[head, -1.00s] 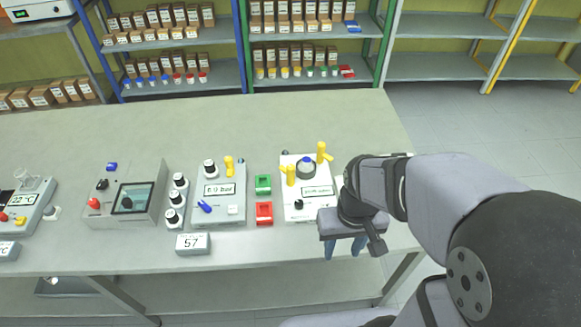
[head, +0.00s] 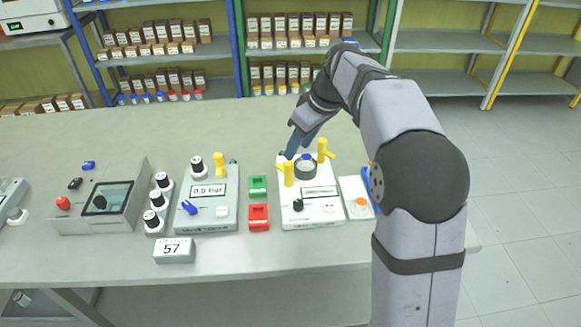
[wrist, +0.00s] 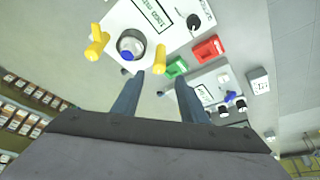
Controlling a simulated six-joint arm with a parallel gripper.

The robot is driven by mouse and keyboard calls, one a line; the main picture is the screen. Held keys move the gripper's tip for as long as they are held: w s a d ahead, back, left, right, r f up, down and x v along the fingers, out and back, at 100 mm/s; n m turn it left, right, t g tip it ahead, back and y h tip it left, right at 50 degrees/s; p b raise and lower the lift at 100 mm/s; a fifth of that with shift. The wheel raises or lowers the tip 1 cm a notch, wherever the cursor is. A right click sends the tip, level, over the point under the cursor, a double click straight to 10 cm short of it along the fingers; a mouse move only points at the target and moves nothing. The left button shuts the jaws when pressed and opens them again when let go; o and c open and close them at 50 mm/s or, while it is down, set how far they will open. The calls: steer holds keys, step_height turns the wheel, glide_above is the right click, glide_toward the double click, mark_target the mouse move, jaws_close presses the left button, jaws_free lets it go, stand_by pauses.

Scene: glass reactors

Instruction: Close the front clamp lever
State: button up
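A white device (head: 318,213) stands on the bench with a round vessel with a blue centre (head: 305,166) near its back. Two upright yellow clamp levers flank the vessel: one at its left front (head: 288,173) and one at its right back (head: 323,150). In the wrist view, they show as the left-front lever (wrist: 160,58) and the right-back lever (wrist: 97,42). My gripper (head: 292,150) is above the bench behind the device, fingers pointing down. The wrist view shows my gripper (wrist: 150,88) open, with an empty gap between the fingers. The left-front lever lies just beyond the fingertips; contact is not clear.
A green box (head: 257,186) and a red box (head: 259,217) sit left of the device. Further left is a grey unit (head: 208,215) with a display, a yellow lever and a blue handle. A small display block reading 57 (head: 174,251) stands at the front. Shelves line the back.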

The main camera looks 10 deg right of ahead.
mark_target(291, 164)
steer(key=shift+w, duration=0.15)
steer(key=shift+p+x, duration=0.55)
steer(key=shift+x, duration=3.05)
steer(key=shift+a, duration=0.1)
steer(key=shift+c, duration=0.3)
jaws_close()
